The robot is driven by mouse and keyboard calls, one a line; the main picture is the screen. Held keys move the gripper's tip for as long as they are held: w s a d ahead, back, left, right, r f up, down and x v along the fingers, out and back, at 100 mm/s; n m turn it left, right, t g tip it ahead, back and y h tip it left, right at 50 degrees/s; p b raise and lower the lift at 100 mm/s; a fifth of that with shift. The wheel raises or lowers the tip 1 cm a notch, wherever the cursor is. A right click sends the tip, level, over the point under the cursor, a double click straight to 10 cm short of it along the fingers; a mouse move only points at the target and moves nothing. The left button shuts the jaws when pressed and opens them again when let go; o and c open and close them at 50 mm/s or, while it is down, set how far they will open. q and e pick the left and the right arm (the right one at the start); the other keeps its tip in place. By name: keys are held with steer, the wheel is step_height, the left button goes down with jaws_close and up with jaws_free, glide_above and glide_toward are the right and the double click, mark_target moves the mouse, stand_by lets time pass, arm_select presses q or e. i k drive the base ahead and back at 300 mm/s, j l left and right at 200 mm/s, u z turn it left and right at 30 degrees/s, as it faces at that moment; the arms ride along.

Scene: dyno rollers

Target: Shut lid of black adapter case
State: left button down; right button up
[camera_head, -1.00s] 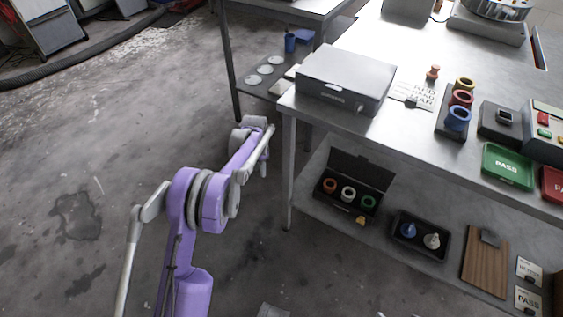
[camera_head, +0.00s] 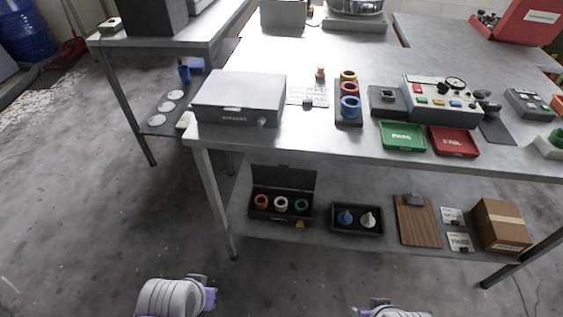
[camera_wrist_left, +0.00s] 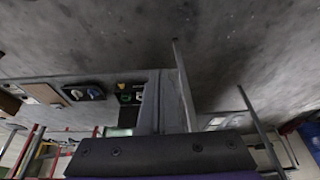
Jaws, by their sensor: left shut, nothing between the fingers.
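The black adapter case (camera_head: 278,206) stands on the lower shelf of the workbench in the head view. Its lid (camera_head: 285,180) is open and stands up at the back. A red, a white and a green ring sit inside. An orange tag (camera_head: 300,224) is at its front right corner. The case (camera_wrist_left: 128,99) also shows small and upside down in the left wrist view, partly hidden by my left gripper (camera_wrist_left: 160,85). That gripper is shut and empty, apart from the case. Only arm parts of mine show at the bottom of the head view; my right gripper is out of sight.
A black tray (camera_head: 357,232) with a blue and a white piece stands right of the case. Beyond it are a clipboard (camera_head: 418,224) and a cardboard box (camera_head: 500,226). A table leg (camera_head: 216,205) stands left of the case. The floor before the shelf is clear.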

mark_target(283, 175)
steer(key=i+j+z, duration=0.1)
steer(key=j+z, duration=0.2)
steer(key=z, duration=0.15)
steer(key=i+j+z, duration=0.1)
steer(key=j+z, duration=0.65)
steer(key=j, duration=0.65)
steer(key=j+z, duration=0.1)
steer(key=j, duration=0.95)
steer(key=i+l, duration=0.1)
